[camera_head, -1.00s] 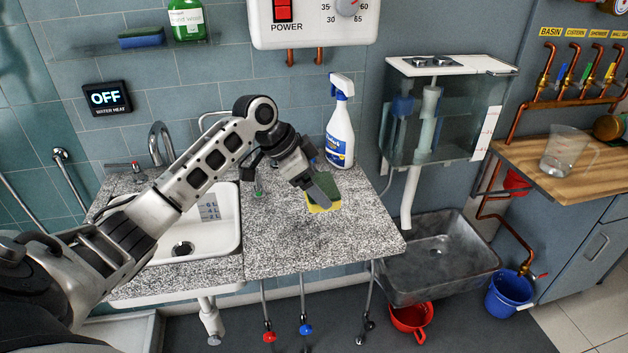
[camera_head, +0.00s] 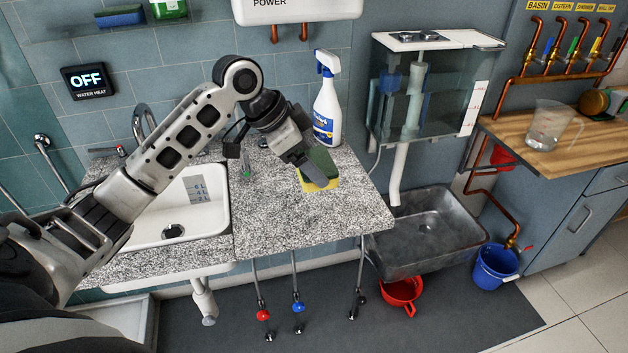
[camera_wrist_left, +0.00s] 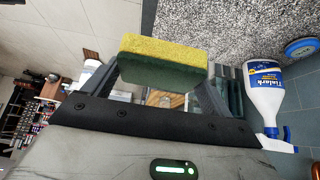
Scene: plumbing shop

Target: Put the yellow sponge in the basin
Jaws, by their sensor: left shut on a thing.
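The yellow sponge (camera_head: 331,184) has a green scouring side. My left gripper (camera_head: 308,172) is shut on it over the right part of the speckled counter. In the left wrist view the sponge (camera_wrist_left: 165,52) sits between the two fingers (camera_wrist_left: 160,85), yellow side toward the counter. I cannot tell how far it is above the counter. The basin (camera_head: 150,234) is the white sink set in the counter at the left, with a dark drain and a marked card on its wall. My left arm passes in front of its left part. My right gripper is not in view.
A spray bottle (camera_head: 327,108) stands on the counter behind the gripper. A faucet (camera_head: 143,122) rises behind the sink. A blue sponge (camera_head: 120,16) lies on the wall shelf. A grey metal trough (camera_head: 425,262) sits low at the right, beyond the counter's edge.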

